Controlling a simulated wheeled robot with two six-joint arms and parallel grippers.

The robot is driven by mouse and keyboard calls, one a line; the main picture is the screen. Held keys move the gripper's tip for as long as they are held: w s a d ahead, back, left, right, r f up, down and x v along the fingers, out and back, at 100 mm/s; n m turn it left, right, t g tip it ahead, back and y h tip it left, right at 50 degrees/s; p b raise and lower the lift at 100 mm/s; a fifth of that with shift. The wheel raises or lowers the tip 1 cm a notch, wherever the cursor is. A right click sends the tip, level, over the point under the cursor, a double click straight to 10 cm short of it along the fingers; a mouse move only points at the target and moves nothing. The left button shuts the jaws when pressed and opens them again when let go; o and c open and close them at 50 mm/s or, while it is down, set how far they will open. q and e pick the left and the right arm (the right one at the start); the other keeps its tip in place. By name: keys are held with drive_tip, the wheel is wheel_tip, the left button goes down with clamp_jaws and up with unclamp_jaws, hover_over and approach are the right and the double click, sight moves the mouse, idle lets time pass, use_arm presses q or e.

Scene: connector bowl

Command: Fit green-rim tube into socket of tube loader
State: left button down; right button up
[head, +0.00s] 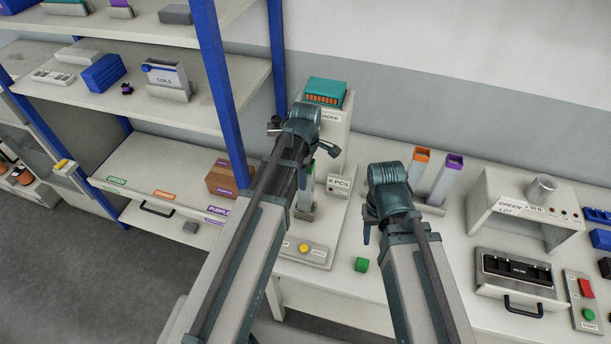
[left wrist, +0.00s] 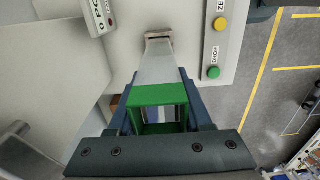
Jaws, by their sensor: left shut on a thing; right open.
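My left gripper (left wrist: 157,118) is shut on the green-rim tube (left wrist: 157,95), with a finger on each side below the green rim. The grey tube body narrows away to the socket (left wrist: 158,36) on the loader's base. My right gripper (head: 370,226) is open and empty over the bench.
An orange-rim tube (head: 414,172) and a purple-rim tube (head: 445,180) stand behind my right gripper. A "GREEN LOT" unit (head: 525,205) and a black-topped tray (head: 515,272) are at right. Blue-post shelving stands at left.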

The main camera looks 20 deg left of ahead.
use_arm(q)
drive_tip(key=shift+f+b, duration=0.4)
drive_tip(key=shift+f, duration=0.05)
drive_tip(key=shift+c, duration=1.3)
unclamp_jaws()
wheel_tip(320, 180, up, 14)
drive_tip(key=p, duration=1.4)
